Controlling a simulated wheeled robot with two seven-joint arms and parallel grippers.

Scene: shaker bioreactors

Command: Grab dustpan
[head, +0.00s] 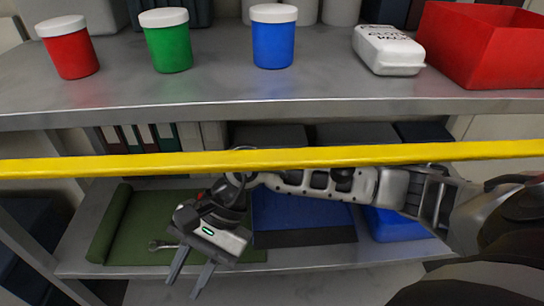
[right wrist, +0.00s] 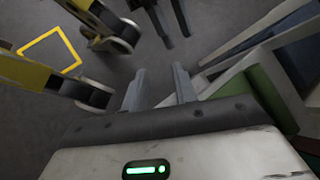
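No dustpan can be named for certain. A flat blue piece with a dark front strip (head: 300,212) lies on the lower shelf and could be one, but my right arm hides part of it. My right gripper (head: 186,284) hangs in front of the lower shelf, left of the blue piece and before a green mat. Its two fingers are apart with nothing between them, as the right wrist view also shows (right wrist: 158,90). My left gripper is not seen in the head view.
A yellow bar (head: 120,164) crosses in front of the shelves, above my gripper. The green mat (head: 140,222) holds a wrench (head: 163,244). A blue bin (head: 395,224) is right. The upper shelf (head: 220,95) carries jars and a red box (head: 490,50). Yellow-framed wheels (right wrist: 90,92) stand on the floor.

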